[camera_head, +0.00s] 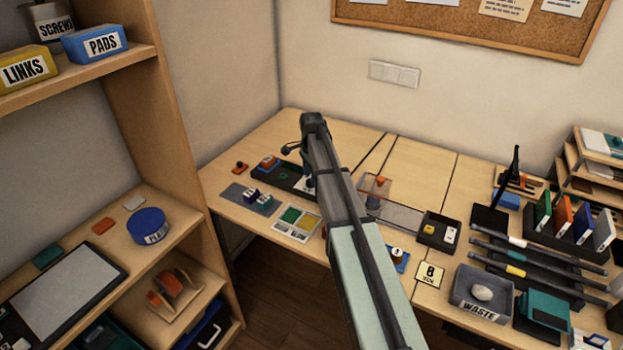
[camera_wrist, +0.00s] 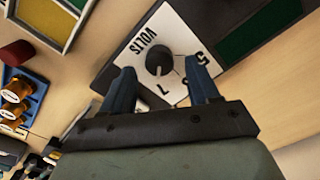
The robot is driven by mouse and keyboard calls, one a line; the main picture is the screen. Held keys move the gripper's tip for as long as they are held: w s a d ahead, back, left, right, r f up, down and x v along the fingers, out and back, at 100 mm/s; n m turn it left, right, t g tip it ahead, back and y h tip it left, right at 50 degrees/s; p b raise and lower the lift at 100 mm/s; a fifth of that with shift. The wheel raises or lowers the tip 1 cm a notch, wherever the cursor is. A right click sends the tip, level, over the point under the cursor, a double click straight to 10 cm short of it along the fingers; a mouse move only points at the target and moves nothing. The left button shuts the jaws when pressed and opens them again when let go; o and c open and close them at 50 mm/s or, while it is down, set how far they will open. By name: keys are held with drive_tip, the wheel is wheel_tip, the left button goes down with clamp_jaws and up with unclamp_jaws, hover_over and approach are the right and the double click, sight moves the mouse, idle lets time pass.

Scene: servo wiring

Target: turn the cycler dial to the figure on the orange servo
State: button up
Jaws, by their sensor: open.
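The cycler dial shows in the wrist view as a white plate (camera_wrist: 187,38) marked VOLTS with figures, a 7 and a 5 among them, around a round dark knob (camera_wrist: 159,64). My gripper (camera_wrist: 160,68) is open, with one blue-grey finger on each side of the knob. I cannot tell whether the fingers touch it. In the head view my arm hides most of the dial. A small orange-topped block (camera_head: 268,162), perhaps the orange servo, sits at the left end of a dark tray. Its figure is not readable.
The dark tray (camera_head: 282,179) has a green lining (camera_wrist: 262,22) beside the dial. Beyond my arm stands a clear box (camera_head: 376,186).

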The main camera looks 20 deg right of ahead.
drive_tip(key=shift+f, duration=0.9)
drive_tip(key=c, duration=1)
drive_tip(key=shift+c, duration=0.2)
